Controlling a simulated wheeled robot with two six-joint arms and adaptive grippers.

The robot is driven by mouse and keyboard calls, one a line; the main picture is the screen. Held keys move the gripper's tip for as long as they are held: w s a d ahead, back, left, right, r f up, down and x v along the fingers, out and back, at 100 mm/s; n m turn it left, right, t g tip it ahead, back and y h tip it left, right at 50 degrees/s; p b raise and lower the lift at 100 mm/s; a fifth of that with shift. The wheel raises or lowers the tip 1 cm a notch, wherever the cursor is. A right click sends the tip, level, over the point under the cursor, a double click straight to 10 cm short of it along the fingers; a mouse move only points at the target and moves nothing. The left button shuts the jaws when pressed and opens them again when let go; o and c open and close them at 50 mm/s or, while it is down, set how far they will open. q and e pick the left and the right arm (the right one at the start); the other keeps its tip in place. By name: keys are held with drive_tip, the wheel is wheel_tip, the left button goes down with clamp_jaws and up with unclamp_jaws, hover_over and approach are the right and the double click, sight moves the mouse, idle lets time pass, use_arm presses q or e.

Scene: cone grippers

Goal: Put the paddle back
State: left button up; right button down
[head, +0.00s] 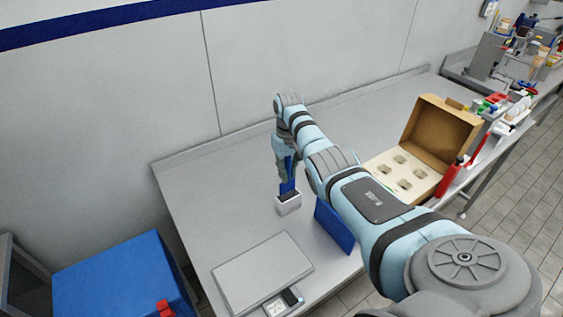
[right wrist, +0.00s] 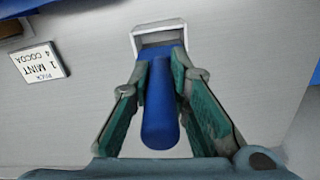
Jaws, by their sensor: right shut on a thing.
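The blue paddle (head: 289,183) stands upright, with its lower end at the mouth of a small white holder (head: 288,205) on the steel table. I cannot tell how deep inside it sits. My right gripper (head: 285,165) reaches down from above and is shut on the paddle. In the right wrist view, the green-padded fingers (right wrist: 160,78) clasp both sides of the rounded blue paddle handle (right wrist: 160,115). The white holder's rim (right wrist: 158,38) shows just beyond the fingertips. My left gripper is not in view.
A blue panel (head: 335,227) stands right of the holder, partly behind my right arm. A flat grey scale (head: 263,272) lies in front. An open cardboard box (head: 440,135) with a white insert is at right. A printed card (right wrist: 38,62) lies near the holder. The left table is clear.

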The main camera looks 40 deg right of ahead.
sight(289, 191)
drive_tip(key=shift+s+f, duration=0.3)
drive_tip(key=shift+f, duration=0.2)
wheel_tip(289, 191, down, 5)
drive_tip(key=b, duration=0.5)
drive_tip(key=shift+s, duration=0.1)
drive_tip(key=shift+f+b, duration=0.45)
drive_tip(key=shift+r, duration=0.1)
drive_tip(key=shift+r, duration=0.15)
drive_tip(key=shift+f, duration=0.45)
drive_tip(key=shift+s+a+f+b, duration=0.1)
drive_tip(key=shift+f+b, duration=0.25)
drive_tip(key=shift+b, duration=0.1)
drive_tip(key=c, duration=1.5)
unclamp_jaws()
drive_tip(key=shift+a, duration=0.1)
drive_tip(key=shift+o, duration=0.3)
drive_tip(key=shift+f, duration=0.15)
